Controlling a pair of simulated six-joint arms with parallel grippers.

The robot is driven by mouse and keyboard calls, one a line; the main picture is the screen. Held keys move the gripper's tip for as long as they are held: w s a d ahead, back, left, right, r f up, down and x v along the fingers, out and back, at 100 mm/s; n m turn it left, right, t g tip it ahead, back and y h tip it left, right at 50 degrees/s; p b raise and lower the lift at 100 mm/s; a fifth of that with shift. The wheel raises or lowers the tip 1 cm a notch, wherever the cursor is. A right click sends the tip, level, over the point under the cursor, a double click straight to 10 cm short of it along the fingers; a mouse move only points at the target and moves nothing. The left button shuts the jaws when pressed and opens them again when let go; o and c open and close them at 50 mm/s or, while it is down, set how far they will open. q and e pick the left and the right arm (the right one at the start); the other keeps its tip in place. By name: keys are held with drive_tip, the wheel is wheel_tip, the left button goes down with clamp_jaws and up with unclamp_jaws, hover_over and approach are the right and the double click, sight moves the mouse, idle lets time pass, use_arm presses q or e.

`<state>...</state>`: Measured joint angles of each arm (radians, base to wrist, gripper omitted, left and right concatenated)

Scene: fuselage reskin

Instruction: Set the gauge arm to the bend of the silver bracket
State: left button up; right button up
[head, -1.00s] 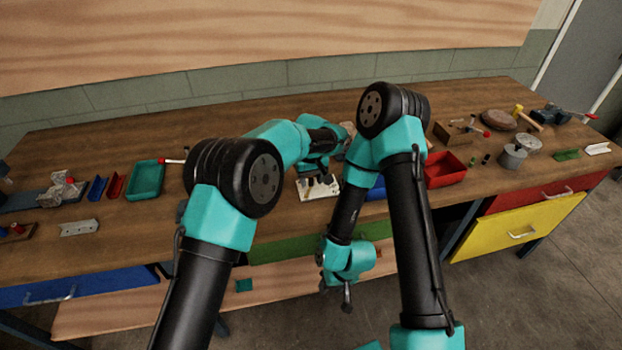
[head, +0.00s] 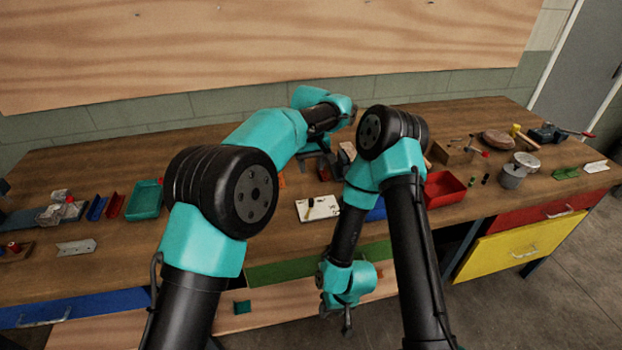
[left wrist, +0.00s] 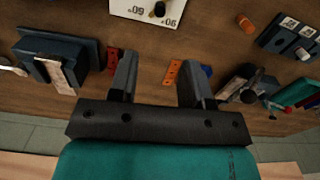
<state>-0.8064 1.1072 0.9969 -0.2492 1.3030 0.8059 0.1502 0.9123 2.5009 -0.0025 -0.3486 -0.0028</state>
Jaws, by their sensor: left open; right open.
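The gauge is a white plate (head: 318,208) with a dark knob and pointer, lying at the middle front of the bench. In the left wrist view its plate (left wrist: 128,8) shows "60" and "90" marks at the top edge, with a black knob on it. My left gripper (head: 318,162) is open and empty behind the plate; its spread fingers (left wrist: 157,82) are clear of it. A silver angle bracket (head: 76,247) lies at the left front; another pale one (head: 596,167) lies at the far right. My right gripper (head: 347,322) hangs low before the bench, open.
A teal tray (head: 146,199) and blue and red angle pieces (head: 107,207) are at left. A red bin (head: 444,188) is at right. An orange strip with holes (left wrist: 173,72) lies between my left fingers' outlines. A dark block (left wrist: 58,55) stands beside them.

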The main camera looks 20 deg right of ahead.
use_arm(q)
wheel_tip(320, 180, up, 4)
drive_tip(key=shift+f, duration=0.25)
idle(0.4)
